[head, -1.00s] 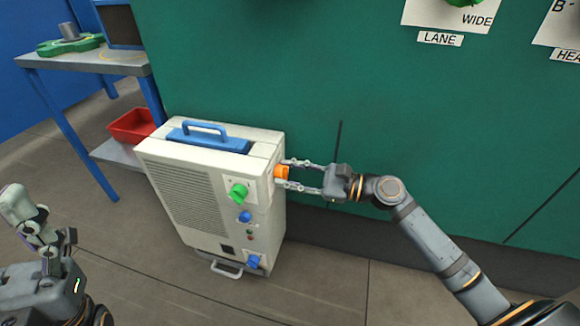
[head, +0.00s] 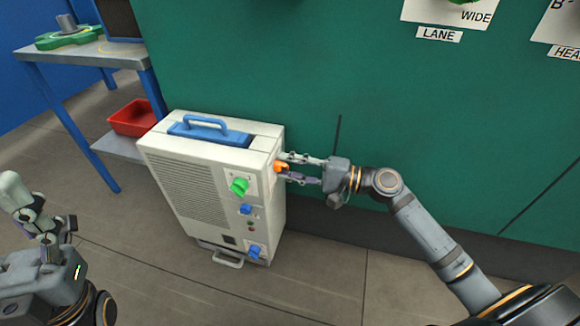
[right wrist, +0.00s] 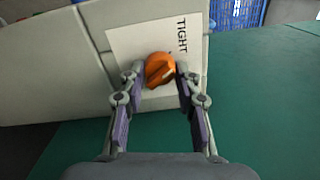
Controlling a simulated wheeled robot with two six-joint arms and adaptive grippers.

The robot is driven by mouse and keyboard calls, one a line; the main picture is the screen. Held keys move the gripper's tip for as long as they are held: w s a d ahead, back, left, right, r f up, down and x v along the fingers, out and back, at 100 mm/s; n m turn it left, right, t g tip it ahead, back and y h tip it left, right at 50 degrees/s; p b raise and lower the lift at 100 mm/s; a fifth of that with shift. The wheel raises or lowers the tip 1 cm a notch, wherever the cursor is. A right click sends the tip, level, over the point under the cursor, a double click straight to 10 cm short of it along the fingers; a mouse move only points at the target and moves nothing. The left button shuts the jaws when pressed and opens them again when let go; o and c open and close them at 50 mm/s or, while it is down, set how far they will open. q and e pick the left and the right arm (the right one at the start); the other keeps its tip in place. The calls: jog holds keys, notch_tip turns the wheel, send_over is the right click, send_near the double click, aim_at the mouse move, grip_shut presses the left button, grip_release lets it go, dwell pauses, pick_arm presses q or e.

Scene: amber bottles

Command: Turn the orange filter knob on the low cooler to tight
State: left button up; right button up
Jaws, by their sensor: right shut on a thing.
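The low cooler (head: 185,190) is a cream box with a blue top handle, standing on the floor against a green wall. The orange filter knob (head: 281,167) is on its right side. It also shows in the right wrist view (right wrist: 159,71), in front of a white label with the word TIGHT. A pale mark on the knob points to the lower right in that view. My right gripper (head: 285,168) is shut on the knob, one finger on each side (right wrist: 157,80). My left gripper (head: 52,240) is at the lower left, away from the cooler; its fingertips are unclear.
The cooler's front has a green knob (head: 239,186) and blue knobs (head: 246,209), (head: 256,251). A blue-legged table (head: 75,54) with a red bin (head: 135,117) on its lower shelf stands at the left. The floor before the cooler is clear.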

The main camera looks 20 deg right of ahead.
jog(key=shift+f+n, duration=0.1)
jog(key=shift+n, duration=0.9)
jog(key=o, duration=1.1)
jog(key=shift+o, duration=0.2)
